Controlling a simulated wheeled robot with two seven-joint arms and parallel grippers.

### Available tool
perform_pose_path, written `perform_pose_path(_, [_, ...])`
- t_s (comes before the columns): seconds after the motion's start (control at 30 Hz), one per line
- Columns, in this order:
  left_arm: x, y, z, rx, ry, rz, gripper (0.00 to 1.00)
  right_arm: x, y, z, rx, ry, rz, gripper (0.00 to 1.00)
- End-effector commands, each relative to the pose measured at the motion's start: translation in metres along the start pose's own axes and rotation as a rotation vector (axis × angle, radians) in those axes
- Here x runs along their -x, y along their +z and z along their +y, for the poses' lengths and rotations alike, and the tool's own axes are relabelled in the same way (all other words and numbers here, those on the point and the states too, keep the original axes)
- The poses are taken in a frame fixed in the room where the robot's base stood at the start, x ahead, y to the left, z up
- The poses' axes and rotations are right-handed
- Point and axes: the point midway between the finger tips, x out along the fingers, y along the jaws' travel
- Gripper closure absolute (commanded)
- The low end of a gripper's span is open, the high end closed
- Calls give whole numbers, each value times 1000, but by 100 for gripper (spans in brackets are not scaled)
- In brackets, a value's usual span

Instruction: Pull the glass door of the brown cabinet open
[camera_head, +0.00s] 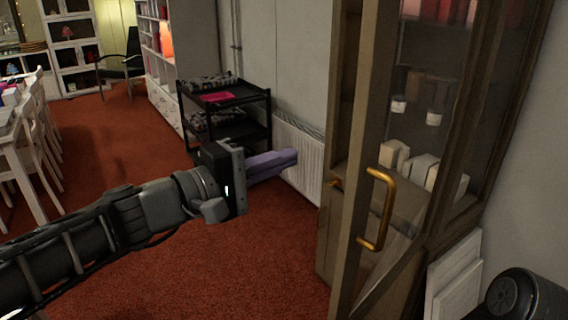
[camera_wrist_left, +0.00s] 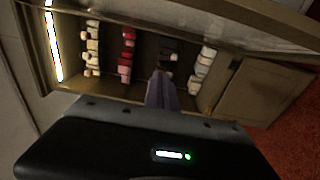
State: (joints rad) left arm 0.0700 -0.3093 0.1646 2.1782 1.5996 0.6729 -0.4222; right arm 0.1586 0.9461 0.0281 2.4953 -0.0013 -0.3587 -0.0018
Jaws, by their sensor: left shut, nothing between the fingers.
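The brown cabinet (camera_head: 345,110) stands at the right in the head view. Its glass door, with a brown frame (camera_head: 358,150), appears to stand ajar, its handle edge out from the cabinet body. A brass handle (camera_head: 378,210) is on the door's near face. My left gripper (camera_head: 290,157) is shut and empty, left of the door edge, its purplish fingers pointing toward the cabinet and apart from the handle in the picture. In the left wrist view the shut fingers (camera_wrist_left: 162,84) point at the cabinet's shelves (camera_wrist_left: 145,50). My right gripper is not in view.
A black shelf cart (camera_head: 225,100) and a white radiator (camera_head: 300,160) stand along the wall behind my left gripper. White chairs (camera_head: 40,140) and a table are at the far left. White panels (camera_head: 455,280) lean at the lower right. The red carpet between is clear.

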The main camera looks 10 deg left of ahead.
Motion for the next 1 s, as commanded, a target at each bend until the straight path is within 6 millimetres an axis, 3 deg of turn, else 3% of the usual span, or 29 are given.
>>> perform_pose_path(0.13, [-1, -18, -3, 1, 0, 2, 100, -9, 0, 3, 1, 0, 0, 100])
perform_pose_path(0.4, [57, 12, 1, -6, 4, 3, 100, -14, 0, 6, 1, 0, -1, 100])
perform_pose_path(0.6, [84, 24, 0, -2, 2, 2, 100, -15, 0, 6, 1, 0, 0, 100])
perform_pose_path(1.0, [90, 28, 0, -1, 0, 0, 100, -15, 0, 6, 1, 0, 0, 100])
